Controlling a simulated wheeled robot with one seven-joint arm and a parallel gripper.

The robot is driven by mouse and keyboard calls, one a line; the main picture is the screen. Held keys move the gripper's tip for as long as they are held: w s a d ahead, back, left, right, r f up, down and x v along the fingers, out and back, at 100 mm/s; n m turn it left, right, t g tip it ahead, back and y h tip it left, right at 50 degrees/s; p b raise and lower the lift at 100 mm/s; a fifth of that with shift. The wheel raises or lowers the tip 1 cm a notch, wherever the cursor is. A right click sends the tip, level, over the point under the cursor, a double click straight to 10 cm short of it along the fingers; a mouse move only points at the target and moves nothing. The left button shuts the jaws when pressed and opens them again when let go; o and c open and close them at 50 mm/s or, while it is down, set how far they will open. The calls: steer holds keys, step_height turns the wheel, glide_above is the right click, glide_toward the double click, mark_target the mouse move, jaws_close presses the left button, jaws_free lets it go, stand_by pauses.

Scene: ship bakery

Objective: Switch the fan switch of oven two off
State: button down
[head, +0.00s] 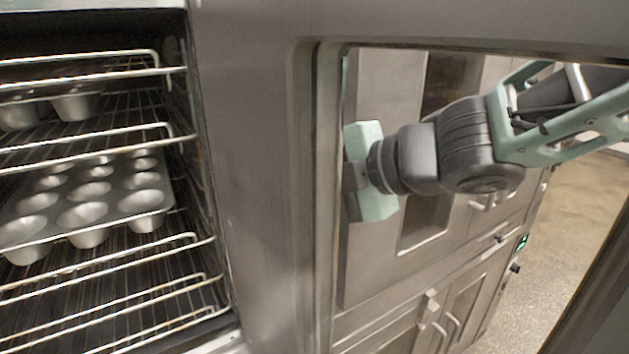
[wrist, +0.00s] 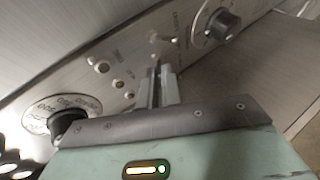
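In the wrist view, a slanted steel control panel (wrist: 135,45) with printed labels fills the upper part. A small metal toggle switch (wrist: 162,43) sits on it, just beyond my fingertips; whether they touch it I cannot tell. Which oven the panel belongs to is not readable. My gripper (wrist: 157,68) points at the panel with its two narrow fingers together and nothing visible between them. In the head view, my gripper's green body (head: 372,170) shows at the end of the arm; its fingers and the switch are hidden there.
A dark knob with a round dial (wrist: 68,122) is at lower left of the panel, another knob (wrist: 224,24) at upper right. Small round lights or buttons (wrist: 102,66) lie between. In the head view, an open oven compartment with wire racks holds a muffin tin (head: 105,207) at left.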

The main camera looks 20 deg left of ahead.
steer(key=shift+f+b, duration=0.25)
steer(key=shift+b, duration=0.5)
step_height(320, 180, down, 5)
steer(key=n+t+y+b, duration=0.1)
steer(key=y+b, duration=0.2)
steer(key=b, duration=1.1)
steer(key=n+t+y+b, duration=0.1)
steer(key=y+b, duration=0.2)
steer(key=b, duration=1.1)
steer(key=n+y+b, duration=0.2)
steer(key=y+b, duration=0.1)
steer(key=b, duration=1.2)
steer(key=shift+r+t, duration=0.15)
steer(key=shift+t, duration=0.25)
steer(key=shift+r+n+y+b, duration=0.2)
steer(key=shift+n+y+b, duration=0.25)
steer(key=shift+b, duration=0.75)
steer(key=c, duration=1.6)
jaws_free()
steer(key=shift+d, duration=0.1)
